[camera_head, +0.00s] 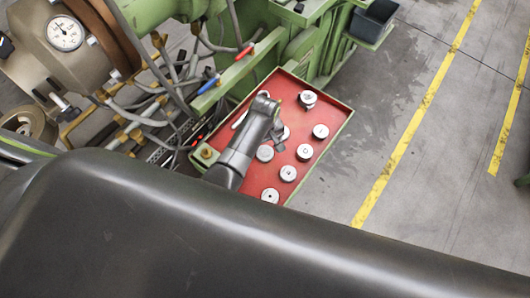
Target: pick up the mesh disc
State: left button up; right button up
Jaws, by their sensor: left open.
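Several small round whitish metal discs lie on a red tray (325,106) with a green rim. One disc (307,99) at the tray's far end looks taller. Others lie at the right (320,131), in the middle (304,151), and nearer (288,173) and (270,195). One more disc (265,153) is just left of my left gripper (279,143). Which disc is the mesh one is too small to tell. My left gripper is open over the tray, beside a partly hidden disc (285,132). My right gripper is not in view.
A green machine (310,50) with hoses, cables and a dial gauge (64,33) stands behind and left of the tray. A brass-coloured fitting (206,152) is at the tray's left corner. Grey floor with yellow lines (410,130) is open to the right.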

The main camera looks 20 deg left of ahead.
aim_at(264, 152)
pick_arm(q)
jog(key=shift+f, duration=2.45)
jog(key=shift+w, duration=0.1)
jog(key=c, duration=1.2)
